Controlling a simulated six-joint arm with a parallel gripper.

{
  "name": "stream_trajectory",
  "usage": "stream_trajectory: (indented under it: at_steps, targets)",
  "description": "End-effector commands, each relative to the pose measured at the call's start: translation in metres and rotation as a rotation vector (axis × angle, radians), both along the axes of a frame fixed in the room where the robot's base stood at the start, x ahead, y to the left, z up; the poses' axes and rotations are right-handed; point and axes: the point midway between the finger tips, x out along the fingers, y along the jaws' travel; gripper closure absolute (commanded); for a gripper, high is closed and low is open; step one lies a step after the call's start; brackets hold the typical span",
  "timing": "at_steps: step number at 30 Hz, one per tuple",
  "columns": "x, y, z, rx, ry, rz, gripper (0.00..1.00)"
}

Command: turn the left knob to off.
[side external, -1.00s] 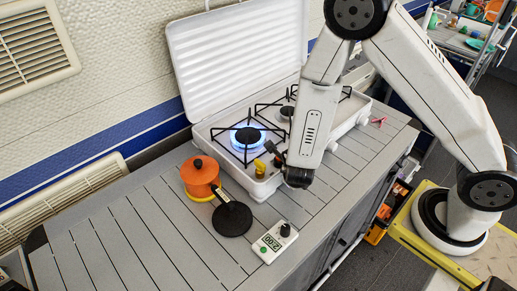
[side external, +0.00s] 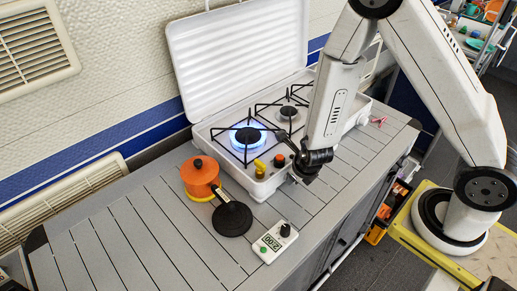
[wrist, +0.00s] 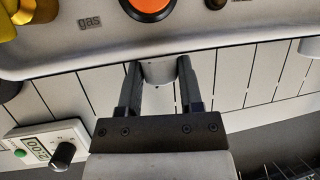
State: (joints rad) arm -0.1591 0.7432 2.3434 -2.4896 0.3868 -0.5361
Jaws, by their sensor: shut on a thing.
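The white left knob (wrist: 160,71) sticks out from the front of the white stove (side external: 262,186). In the wrist view my gripper (wrist: 158,82) has one dark finger on each side of the knob and is shut on it. In the side view my gripper (side external: 297,177) is at the stove's front edge, and its wrist hides the knob. I cannot tell the knob's angle. The left burner (side external: 247,136) burns with a blue flame. The right burner (side external: 288,112) shows no flame.
An orange button (wrist: 148,6) and a yellow valve (side external: 260,167) sit on the stove's top near my gripper.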

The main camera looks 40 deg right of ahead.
Motion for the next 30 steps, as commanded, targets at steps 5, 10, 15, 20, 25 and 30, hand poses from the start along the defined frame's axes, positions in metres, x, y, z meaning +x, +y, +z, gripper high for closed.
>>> stream_trajectory:
  at_steps: [5,10,15,20,25,30]
  targets:
    - [-0.0002,-0.0001,0.0004,0.020,0.000,0.001,1.00]
    - [-0.0002,0.0000,0.0004,0.027,0.000,0.000,1.00]
    - [-0.0001,0.0001,0.0004,0.027,0.000,0.000,1.00]
    - [-0.0001,0.0002,0.0004,0.027,0.000,0.001,0.47]
    - [0.0000,0.0001,0.0003,0.026,0.000,0.001,0.18]
    - [0.0001,-0.0001,0.0001,0.026,0.000,0.001,0.18]
